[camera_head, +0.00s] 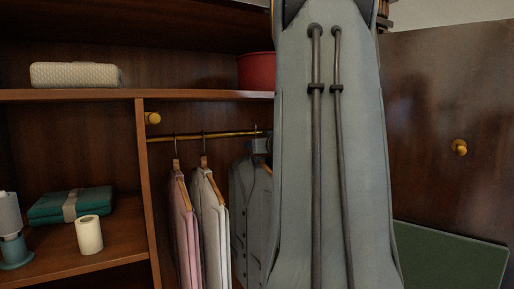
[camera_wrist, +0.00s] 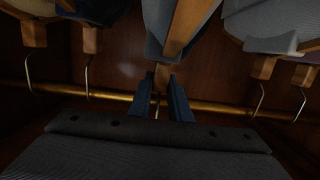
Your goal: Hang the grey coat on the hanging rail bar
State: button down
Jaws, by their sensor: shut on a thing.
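The grey coat (camera_head: 250,205) hangs upright among the clothes in the armoire, partly hidden behind my arm. My gripper (camera_wrist: 162,76) is shut on the neck of its wooden hanger (camera_wrist: 187,25). In the wrist view the coat (camera_wrist: 155,20) shows only as a strip of cloth beside that hanger. The brass hanging rail bar (camera_head: 215,135) runs across the compartment under the shelf. In the wrist view the bar (camera_wrist: 215,106) passes behind my fingers. The hanger's hook (camera_wrist: 157,106) is at the bar between the fingers; I cannot tell whether it rests on it.
A pink shirt (camera_head: 184,235) and a white shirt (camera_head: 211,230) hang left of the coat. Other hangers flank my gripper closely in the wrist view. A red bowl (camera_head: 256,71) stands on the shelf (camera_head: 180,95) above the bar. A wooden divider (camera_head: 147,190) bounds the compartment on the left.

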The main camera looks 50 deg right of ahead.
aim_at(259, 160)
jog(key=shift+r+x, duration=0.2)
jog(key=shift+x, duration=0.65)
jog(key=shift+r+x, duration=0.2)
jog(key=shift+x, duration=0.65)
jog(key=shift+w+d+f, duration=0.1)
jog(key=shift+w+f, duration=0.05)
jog(key=shift+w, duration=0.1)
jog(key=shift+f+b, duration=0.6)
jog(key=shift+f, duration=0.8)
jog(key=c, duration=1.6)
grip_release()
jog(key=shift+s, duration=0.1)
jog(key=shift+o, duration=0.2)
jog(key=shift+f, duration=0.2)
jog(key=shift+b+v, duration=1.15)
jog(key=shift+v, duration=2.75)
jog(key=shift+r, duration=0.1)
